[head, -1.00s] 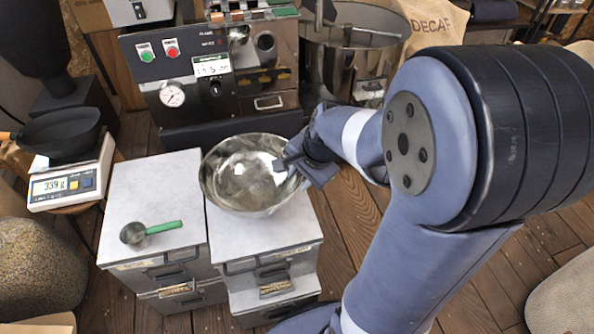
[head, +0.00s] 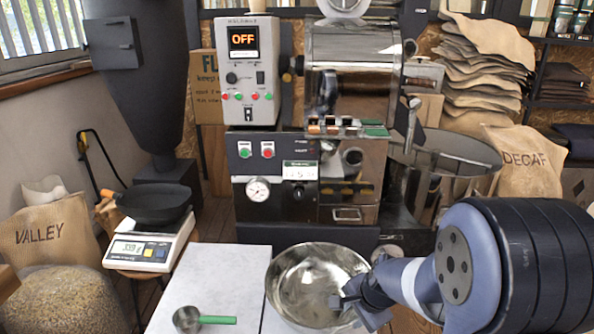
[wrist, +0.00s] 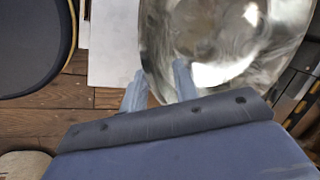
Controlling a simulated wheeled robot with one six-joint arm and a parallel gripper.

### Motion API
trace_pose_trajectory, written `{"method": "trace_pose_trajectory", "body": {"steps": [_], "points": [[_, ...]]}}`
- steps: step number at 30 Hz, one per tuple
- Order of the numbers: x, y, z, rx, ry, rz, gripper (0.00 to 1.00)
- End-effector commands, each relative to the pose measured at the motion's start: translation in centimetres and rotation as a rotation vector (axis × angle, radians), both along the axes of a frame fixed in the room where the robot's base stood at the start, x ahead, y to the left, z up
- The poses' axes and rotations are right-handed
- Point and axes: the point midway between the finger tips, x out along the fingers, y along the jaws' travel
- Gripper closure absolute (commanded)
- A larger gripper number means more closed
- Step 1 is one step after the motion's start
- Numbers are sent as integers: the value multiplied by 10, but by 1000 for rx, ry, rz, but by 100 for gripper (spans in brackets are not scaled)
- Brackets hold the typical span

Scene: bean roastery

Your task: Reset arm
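My gripper (head: 341,301) is at the right side of the shiny metal bowl (head: 300,285) in the head view. In the wrist view its two fingers (wrist: 160,80) stand apart, with nothing seen clamped between them. There the right finger overlaps the bowl (wrist: 215,75) and the left finger lies just outside its left edge. I cannot tell whether either finger touches the bowl. My arm is bent and reaches in from the lower right of the head view.
The bowl stands on a white-topped cabinet. Beside it, a green-handled scoop (head: 190,319) lies on another white top (head: 215,275). A scale (head: 150,245) with a black pan (head: 155,203) is left. The roaster (head: 300,170), reading OFF, stands behind; a DECAF sack (head: 528,165) is right.

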Motion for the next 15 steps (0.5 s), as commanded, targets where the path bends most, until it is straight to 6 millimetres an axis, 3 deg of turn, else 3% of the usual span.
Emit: {"method": "trace_pose_trajectory", "body": {"steps": [4,15], "points": [[0,0,10,0,0,0,72],[0,0,10,1,0,0,72]]}}
